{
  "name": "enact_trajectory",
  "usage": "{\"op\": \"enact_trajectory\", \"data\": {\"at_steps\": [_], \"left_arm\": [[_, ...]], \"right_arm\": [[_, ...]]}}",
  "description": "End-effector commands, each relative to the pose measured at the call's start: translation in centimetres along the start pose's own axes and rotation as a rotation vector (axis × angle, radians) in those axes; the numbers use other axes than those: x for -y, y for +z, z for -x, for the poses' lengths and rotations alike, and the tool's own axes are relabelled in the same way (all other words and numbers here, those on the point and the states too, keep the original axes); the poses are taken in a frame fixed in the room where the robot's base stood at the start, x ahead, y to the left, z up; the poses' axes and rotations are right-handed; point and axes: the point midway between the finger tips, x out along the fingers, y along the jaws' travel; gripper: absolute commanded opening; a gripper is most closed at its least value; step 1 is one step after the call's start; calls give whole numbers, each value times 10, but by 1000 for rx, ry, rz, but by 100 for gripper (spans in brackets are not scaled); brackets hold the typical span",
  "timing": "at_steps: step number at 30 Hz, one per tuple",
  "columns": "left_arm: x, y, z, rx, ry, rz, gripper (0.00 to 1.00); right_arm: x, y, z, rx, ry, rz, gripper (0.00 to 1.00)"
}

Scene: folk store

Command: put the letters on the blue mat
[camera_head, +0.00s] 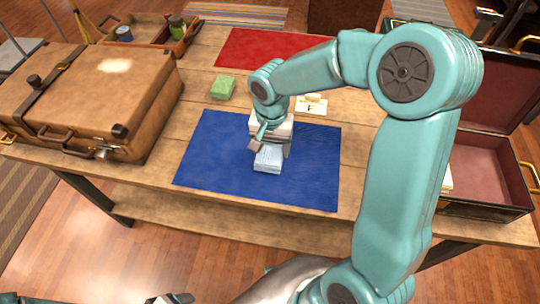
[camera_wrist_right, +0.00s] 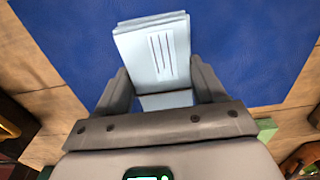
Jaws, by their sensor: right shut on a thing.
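The letters (camera_head: 268,158) are a small pale blue stack over the middle of the blue mat (camera_head: 214,150). My right gripper (camera_head: 270,146) is shut on them and comes down from above. In the right wrist view the letters (camera_wrist_right: 155,48) stick out beyond the fingers (camera_wrist_right: 164,88), with dark lines on the top face. The blue mat (camera_wrist_right: 75,35) lies beneath and around them. I cannot tell whether the letters touch the mat. My left gripper is not clearly seen; only small parts of mine show at the bottom edge of the head view.
A brown suitcase (camera_head: 90,95) stands at left and an open case (camera_head: 490,170) at right. A green block (camera_head: 223,87), a card marked F (camera_head: 311,108) and a red mat (camera_head: 245,48) lie behind the blue mat. A wooden tray (camera_head: 150,35) stands at back left.

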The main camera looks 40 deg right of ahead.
Motion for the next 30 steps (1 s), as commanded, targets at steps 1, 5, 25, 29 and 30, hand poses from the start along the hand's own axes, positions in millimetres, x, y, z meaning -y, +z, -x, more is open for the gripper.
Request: {"op": "enact_trajectory", "data": {"at_steps": [1,5,25,29,30], "left_arm": [[0,0,0,0,0,0,67],[0,0,-2,0,0,0,67],[2,0,-6,0,0,0,67],[2,0,-6,0,0,0,67],[2,0,-6,0,0,0,67]], "right_arm": [[0,0,-4,0,1,0,38],[1,1,-21,3,1,0,38],[2,0,-50,0,-1,1,89],[2,0,-50,0,-1,1,95],[2,0,-50,0,-1,1,95]]}}
